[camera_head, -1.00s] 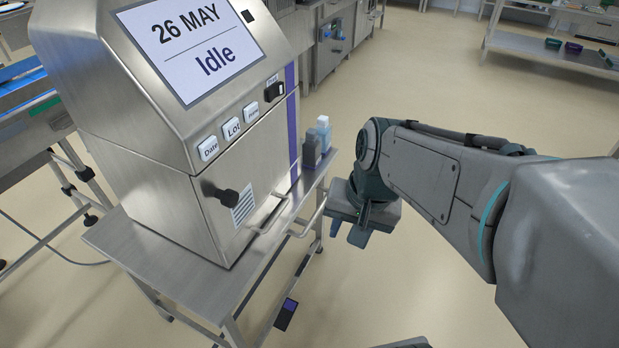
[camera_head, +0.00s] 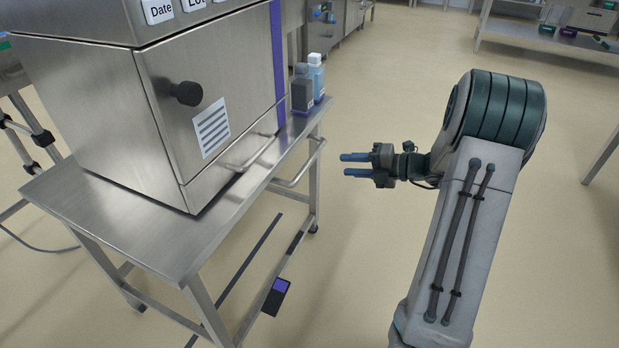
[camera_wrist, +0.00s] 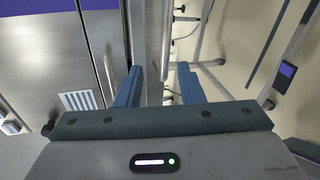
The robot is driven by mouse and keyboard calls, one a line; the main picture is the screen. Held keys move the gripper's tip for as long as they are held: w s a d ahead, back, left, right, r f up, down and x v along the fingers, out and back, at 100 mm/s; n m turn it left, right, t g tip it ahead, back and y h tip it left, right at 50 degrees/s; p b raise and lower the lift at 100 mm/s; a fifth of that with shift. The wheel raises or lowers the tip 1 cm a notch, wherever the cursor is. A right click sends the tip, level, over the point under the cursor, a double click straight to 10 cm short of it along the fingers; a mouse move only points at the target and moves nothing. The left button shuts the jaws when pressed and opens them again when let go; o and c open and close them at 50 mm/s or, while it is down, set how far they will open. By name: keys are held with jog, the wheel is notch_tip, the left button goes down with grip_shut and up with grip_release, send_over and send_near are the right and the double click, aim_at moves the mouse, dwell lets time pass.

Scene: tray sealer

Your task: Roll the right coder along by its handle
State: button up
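The coder (camera_head: 150,110) is a boxy steel machine with a black knob and a striped label, standing on a steel wheeled cart (camera_head: 150,225) at left in the head view. The cart's bar handle (camera_head: 303,172) sticks out from its right side. My gripper (camera_head: 346,165) is to the right of the handle, apart from it, with its blue fingers pointing left towards it. The fingers are spread with nothing between them in the head view. In the wrist view, my gripper (camera_wrist: 159,72) shows both fingers apart, with the coder front beyond at left.
A grey bottle (camera_head: 302,90) and a light blue bottle (camera_head: 316,78) stand on the cart's far right corner. A dark box with a purple face (camera_head: 277,296) sits low by the cart. A steel shelf table (camera_head: 560,40) stands far right.

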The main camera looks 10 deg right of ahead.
aim_at(310, 159)
jog(key=w+a+f+b, duration=0.1)
jog(key=w+a, duration=0.2)
jog(key=w+a+f+m+b, duration=0.1)
jog(key=w+a+f+b, duration=0.1)
jog(key=w+a, duration=0.1)
jog(key=w+a+f+m+t+b, duration=0.1)
jog(key=w+a+b, duration=0.1)
jog(key=w+a, duration=0.1)
jog(key=shift+a+f, duration=0.15)
grip_shut()
